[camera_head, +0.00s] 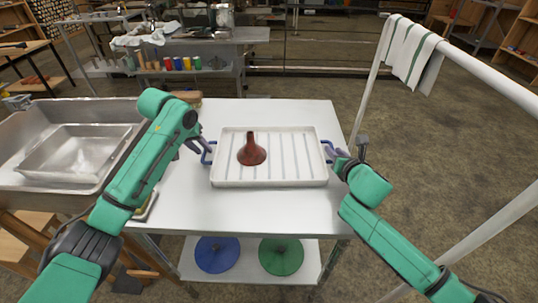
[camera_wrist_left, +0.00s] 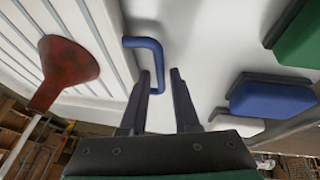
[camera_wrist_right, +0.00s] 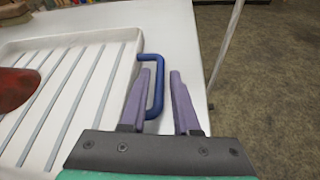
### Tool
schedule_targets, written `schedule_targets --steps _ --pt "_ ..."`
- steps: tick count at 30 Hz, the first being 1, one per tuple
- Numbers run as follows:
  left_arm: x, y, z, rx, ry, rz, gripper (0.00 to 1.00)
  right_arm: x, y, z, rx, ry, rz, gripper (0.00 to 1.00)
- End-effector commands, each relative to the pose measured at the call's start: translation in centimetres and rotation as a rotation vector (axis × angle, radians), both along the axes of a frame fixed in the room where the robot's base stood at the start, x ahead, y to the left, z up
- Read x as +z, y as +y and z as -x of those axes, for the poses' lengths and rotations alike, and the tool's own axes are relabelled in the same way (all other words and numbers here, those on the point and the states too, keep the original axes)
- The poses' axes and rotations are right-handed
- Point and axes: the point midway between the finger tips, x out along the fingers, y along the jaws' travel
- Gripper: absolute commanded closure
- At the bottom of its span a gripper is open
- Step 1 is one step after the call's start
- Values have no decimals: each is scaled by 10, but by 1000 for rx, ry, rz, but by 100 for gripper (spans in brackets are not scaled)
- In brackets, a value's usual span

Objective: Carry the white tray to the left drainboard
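The white tray (camera_head: 268,182) lies flat on the light table, with ridges across its floor. A red-brown funnel (camera_head: 251,152) stands in its left half, spout up; it also shows in the left wrist view (camera_wrist_left: 62,70). My left gripper (camera_head: 204,148) is open at the tray's left blue handle (camera_wrist_left: 145,42), whose outer bar appears between the fingers (camera_wrist_left: 163,98). My right gripper (camera_head: 337,156) is open at the right blue handle (camera_wrist_right: 158,82), with the bar between its fingers (camera_wrist_right: 163,98). The left steel sink unit (camera_head: 30,112) has a recessed basin; I cannot tell which part is the drainboard.
A white rail (camera_head: 480,72) with a striped towel (camera_head: 412,45) runs along the right. The table (camera_head: 245,212) is clear in front of the tray.

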Motion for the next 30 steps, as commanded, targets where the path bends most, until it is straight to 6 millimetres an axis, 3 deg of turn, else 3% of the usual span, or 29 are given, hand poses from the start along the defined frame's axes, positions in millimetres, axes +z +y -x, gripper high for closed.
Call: schedule_targets --steps 11,14,30 --pt "-10 -2 -4 -1 0 -1 70 -4 1 -10 1 1 1 70" --pt "-10 -2 -4 -1 0 -1 100 -4 1 -10 1 1 0 100" --pt "-10 -1 -4 0 0 -1 100 -4 1 -10 -1 1 0 100"
